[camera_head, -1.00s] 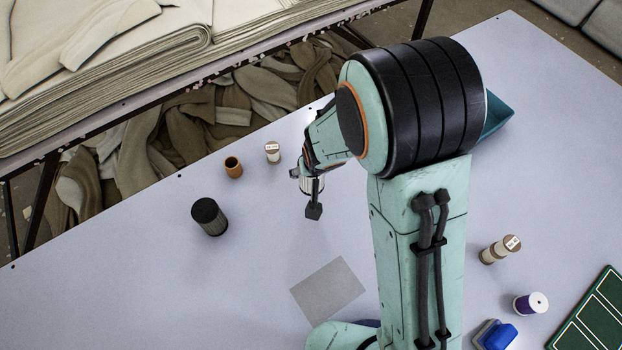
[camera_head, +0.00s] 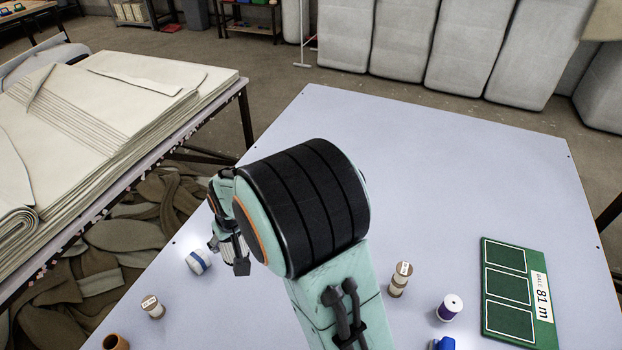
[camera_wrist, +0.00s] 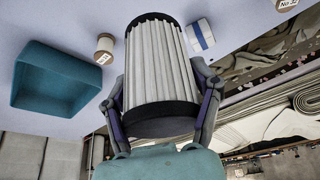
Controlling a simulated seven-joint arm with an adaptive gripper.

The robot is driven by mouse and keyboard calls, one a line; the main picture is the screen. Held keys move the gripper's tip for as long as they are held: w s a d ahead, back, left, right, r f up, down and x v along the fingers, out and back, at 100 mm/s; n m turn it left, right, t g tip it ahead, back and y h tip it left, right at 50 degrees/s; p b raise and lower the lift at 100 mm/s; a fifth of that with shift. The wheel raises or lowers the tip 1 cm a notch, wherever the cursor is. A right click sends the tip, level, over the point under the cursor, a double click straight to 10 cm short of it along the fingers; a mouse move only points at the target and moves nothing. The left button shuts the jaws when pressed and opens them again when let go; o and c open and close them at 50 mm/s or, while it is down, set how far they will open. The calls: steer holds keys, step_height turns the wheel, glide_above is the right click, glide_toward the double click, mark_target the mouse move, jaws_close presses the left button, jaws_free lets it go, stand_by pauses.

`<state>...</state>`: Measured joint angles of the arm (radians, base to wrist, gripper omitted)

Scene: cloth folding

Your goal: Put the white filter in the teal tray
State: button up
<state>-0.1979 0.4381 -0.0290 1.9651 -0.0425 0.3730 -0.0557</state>
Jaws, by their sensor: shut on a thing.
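The white filter (camera_wrist: 160,65) is a pleated cylinder with black end caps. It fills the middle of the wrist view, between the two fingers of my gripper (camera_wrist: 163,105), which is shut on it. In the head view my gripper (camera_head: 240,262) is left of the big black arm joint, and only a small pale part of the filter (camera_head: 230,247) shows beside the finger. The teal tray (camera_wrist: 60,75) is at the left of the wrist view, apart from the filter, and looks empty. In the head view the tray is hidden, apparently behind my arm.
Other spools (camera_head: 153,307), (camera_head: 400,279), a purple one (camera_head: 449,307) and a brown cup (camera_head: 116,342) stand on the table (camera_head: 480,180). A green board (camera_head: 512,335) lies at right. The table's far part is clear.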

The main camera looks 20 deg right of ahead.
steer(key=w+d+r+m, duration=0.1)
steer(key=w+d+m, duration=0.1)
steer(key=d, duration=0.8)
steer(key=shift+w+h, duration=0.4)
steer(key=d+m, duration=0.1)
steer(key=d, duration=0.2)
steer(key=d+m, duration=0.1)
steer(key=d, duration=0.2)
steer(key=d+m+h, duration=0.1)
steer(key=d, duration=0.3)
steer(key=shift+s+f+t, duration=0.1)
steer(key=shift+s+t, duration=0.2)
steer(key=shift+s, duration=0.1)
steer(key=w+d+f, duration=0.1)
steer(key=w+f, duration=0.2)
steer(key=w, duration=0.1)
steer(key=w+d+f, duration=0.1)
steer(key=w+f, duration=0.2)
steer(key=w, duration=0.1)
steer(key=w+d+f, duration=0.2)
steer(key=w+f, duration=0.1)
steer(key=w, duration=0.1)
steer(key=shift+w, duration=0.25)
steer(key=shift+w+f, duration=0.3)
steer(key=shift+f, duration=1.65)
steer(key=o, duration=1.2)
steer(key=shift+f, duration=0.1)
